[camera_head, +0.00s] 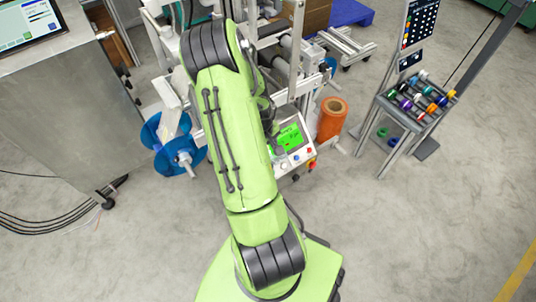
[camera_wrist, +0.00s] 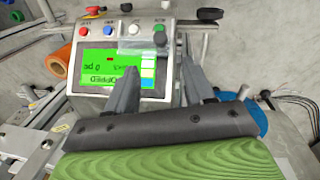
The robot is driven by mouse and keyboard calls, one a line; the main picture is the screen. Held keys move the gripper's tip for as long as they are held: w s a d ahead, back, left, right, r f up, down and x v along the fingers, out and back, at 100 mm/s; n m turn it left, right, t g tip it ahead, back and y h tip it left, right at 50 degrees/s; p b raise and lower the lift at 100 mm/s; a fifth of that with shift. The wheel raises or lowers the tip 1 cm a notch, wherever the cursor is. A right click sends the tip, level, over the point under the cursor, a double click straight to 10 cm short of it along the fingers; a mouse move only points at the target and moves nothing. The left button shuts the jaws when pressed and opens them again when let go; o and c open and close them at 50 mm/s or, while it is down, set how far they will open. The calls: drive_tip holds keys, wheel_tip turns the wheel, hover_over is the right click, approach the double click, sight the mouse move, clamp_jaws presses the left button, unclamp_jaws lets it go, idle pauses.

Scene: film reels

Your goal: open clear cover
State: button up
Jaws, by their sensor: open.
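The control box (camera_wrist: 99,68) with a lit green screen fills the upper middle of the wrist view, upside down. A faint see-through patch, which looks like the clear cover (camera_wrist: 132,46), lies along the screen's edge next to the buttons; its hinge and edges are hard to make out. My gripper (camera_wrist: 157,62) is open, with one grey finger on each side of the patch's right part. Nothing shows held between the fingers; contact with the cover cannot be told. In the head view the box (camera_head: 296,158) shows right of my arm, which hides much of the gripper.
Red (camera_wrist: 84,31), blue (camera_wrist: 109,30) and white (camera_wrist: 135,29) buttons and a dark knob (camera_wrist: 160,38) line the box. An orange roll (camera_head: 331,119) stands right of it, and blue reels (camera_head: 170,160) are left. A rack of coloured spools (camera_head: 418,99) stands farther right. Front floor is clear.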

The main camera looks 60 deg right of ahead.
drive_tip(key=r, duration=0.4)
drive_tip(key=shift+a+p, duration=0.25)
drive_tip(key=shift+p, duration=0.15)
drive_tip(key=shift+w, duration=0.1)
drive_tip(key=w+a+r+t+p, duration=0.1)
drive_tip(key=w+a+r, duration=0.2)
drive_tip(key=a+r, duration=0.25)
drive_tip(key=w+a+r+n+t+p, duration=0.1)
drive_tip(key=w+a+r+p, duration=0.2)
drive_tip(key=r, duration=0.4)
drive_tip(key=w+a+r+t, duration=0.1)
drive_tip(key=w+a+r, duration=0.1)
drive_tip(key=a+r, duration=0.4)
drive_tip(key=s+a+r+n+t+p, duration=0.1)
drive_tip(key=s+a+r+p, duration=0.1)
drive_tip(key=s+a+r, duration=0.3)
drive_tip(key=s+a+r+n+t+y+p, duration=0.1)
drive_tip(key=s+a+r, duration=0.3)
drive_tip(key=a+r, duration=0.6)
drive_tip(key=shift+s+a+r+n+t+y+p, duration=0.3)
drive_tip(key=shift+s+a+n+t+p, duration=0.1)
drive_tip(key=shift+a+t+p, duration=0.3)
drive_tip(key=shift+d, duration=0.1)
